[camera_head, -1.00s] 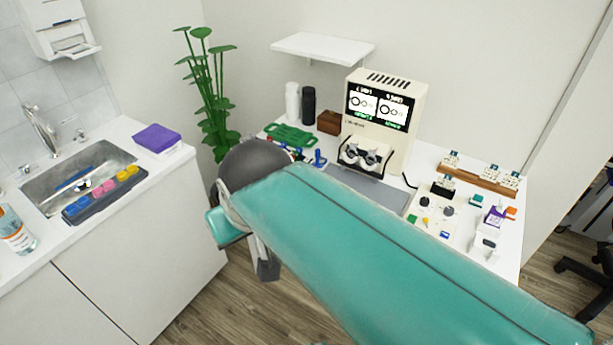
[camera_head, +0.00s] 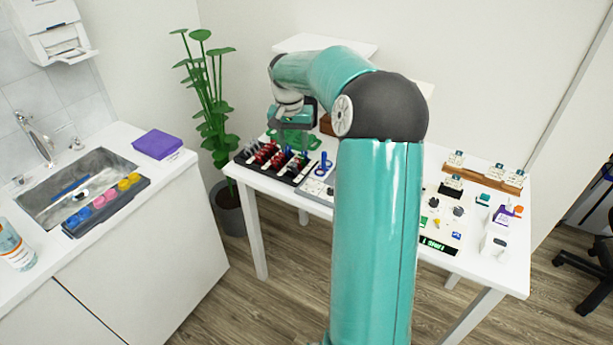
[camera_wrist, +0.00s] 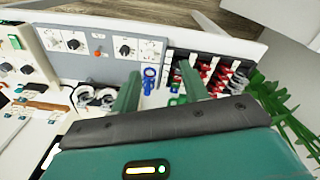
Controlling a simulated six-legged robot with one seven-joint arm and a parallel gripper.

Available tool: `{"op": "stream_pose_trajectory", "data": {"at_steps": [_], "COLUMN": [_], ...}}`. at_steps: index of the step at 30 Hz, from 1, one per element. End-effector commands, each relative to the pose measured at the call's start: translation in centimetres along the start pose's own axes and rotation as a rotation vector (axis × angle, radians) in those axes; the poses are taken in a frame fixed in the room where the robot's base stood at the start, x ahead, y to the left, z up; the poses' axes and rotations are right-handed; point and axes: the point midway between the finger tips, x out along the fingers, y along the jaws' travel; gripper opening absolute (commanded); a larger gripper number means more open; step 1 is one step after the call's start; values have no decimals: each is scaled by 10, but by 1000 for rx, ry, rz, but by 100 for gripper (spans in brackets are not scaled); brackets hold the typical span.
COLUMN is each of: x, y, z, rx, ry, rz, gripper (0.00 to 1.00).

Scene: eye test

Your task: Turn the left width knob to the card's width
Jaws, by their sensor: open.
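A grey panel (camera_wrist: 60,68) with dark round knobs on white dial plates fills the upper left of the wrist view. One knob (camera_wrist: 125,50) is nearer the lens rack and another (camera_wrist: 73,44) is farther left. I cannot read which is the left width knob. My gripper (camera_wrist: 160,70) is open, its two green fingers apart and nothing seen held between them. In the head view my gripper (camera_head: 293,118) is above the back left of the table, fingertips unclear. My arm hides most of the panel there. Small pale cards (camera_head: 455,158) stand at the right; their markings are too small to read.
A dark rack (camera_head: 275,160) of red, blue and black-handled lenses and a blue tool (camera_head: 322,166) lie near my gripper. A wooden card rack (camera_head: 485,180) and a small control panel (camera_head: 440,218) are at the right. A plant (camera_head: 210,110) stands left of the table.

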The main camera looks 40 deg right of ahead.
Motion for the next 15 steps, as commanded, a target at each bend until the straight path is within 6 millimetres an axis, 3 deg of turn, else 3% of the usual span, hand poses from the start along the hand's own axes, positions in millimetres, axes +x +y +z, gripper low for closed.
{"op": "stream_pose_trajectory", "data": {"at_steps": [1, 3, 6, 15], "x": [16, 29, 42, 70], "y": [13, 26, 40, 43], "z": [-16, -31, -44, -48], "rx": [47, 99, 149, 172], "ry": [-25, -44, -63, -73], "rz": [-11, -23, -33, -37], "gripper": [45, 45, 45, 45]}}
